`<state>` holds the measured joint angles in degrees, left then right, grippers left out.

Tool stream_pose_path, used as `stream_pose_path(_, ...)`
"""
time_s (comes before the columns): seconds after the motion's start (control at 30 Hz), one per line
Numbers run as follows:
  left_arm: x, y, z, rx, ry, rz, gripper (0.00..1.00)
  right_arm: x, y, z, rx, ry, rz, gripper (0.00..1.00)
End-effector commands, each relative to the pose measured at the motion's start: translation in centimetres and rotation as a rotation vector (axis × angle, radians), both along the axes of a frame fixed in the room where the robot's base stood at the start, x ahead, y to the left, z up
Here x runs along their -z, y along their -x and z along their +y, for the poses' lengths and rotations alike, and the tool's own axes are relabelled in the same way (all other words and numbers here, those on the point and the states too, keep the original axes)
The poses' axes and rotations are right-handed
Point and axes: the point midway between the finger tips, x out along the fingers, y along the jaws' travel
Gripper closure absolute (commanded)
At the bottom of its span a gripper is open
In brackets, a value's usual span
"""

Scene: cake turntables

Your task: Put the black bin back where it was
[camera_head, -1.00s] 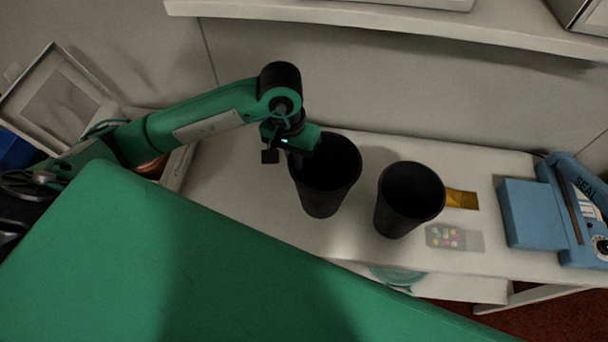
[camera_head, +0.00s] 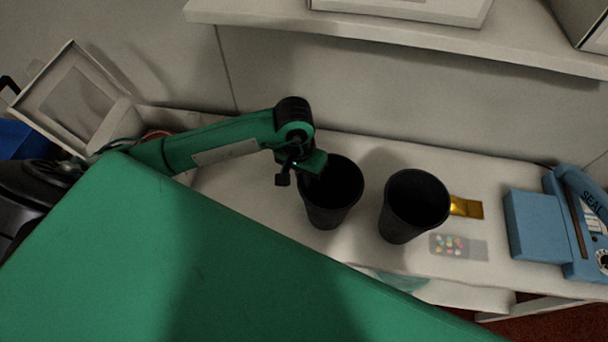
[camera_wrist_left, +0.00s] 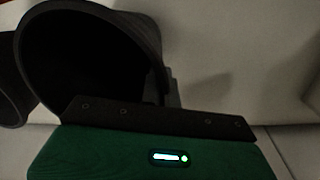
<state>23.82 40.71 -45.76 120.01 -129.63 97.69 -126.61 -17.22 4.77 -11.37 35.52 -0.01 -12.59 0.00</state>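The left black bin (camera_head: 330,212) stands upright, or very nearly, on the white table. My left gripper (camera_head: 312,168) is at the upper left of its rim and seems shut on the wall; the bin hides part of the fingers. In the left wrist view the bin (camera_wrist_left: 150,35) fills the upper left, with a dark finger (camera_wrist_left: 173,92) against its outer right side. A second, similar black bin (camera_head: 405,225) stands upright just to the right, a small gap apart. Its edge shows at the left of the left wrist view (camera_wrist_left: 10,95). My right gripper is not in view.
Right of the bins lie a gold packet (camera_head: 467,207) and a clear pack with coloured dots (camera_head: 458,246). A blue sealing machine (camera_head: 537,225) stands farther right. A shelf (camera_head: 400,30) runs above at the back. The white table (camera_head: 250,200) is bare left of the bins.

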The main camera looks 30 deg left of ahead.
Motion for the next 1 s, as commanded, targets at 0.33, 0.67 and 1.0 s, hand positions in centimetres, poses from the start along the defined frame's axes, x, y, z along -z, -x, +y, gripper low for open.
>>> stream_pose_path(0.33, 0.1, 0.0, 0.0, 0.000, 0.000, 0.000, 0.76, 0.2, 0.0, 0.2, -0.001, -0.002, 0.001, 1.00)
stream_pose_path(0.67, -1.1, -0.1, 0.1, 0.000, 0.001, -0.004, 0.76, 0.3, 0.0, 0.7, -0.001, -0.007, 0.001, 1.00)
stream_pose_path(1.0, -7.1, -0.2, 0.8, -0.001, 0.000, -0.005, 0.76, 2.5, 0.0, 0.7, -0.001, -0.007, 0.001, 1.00)
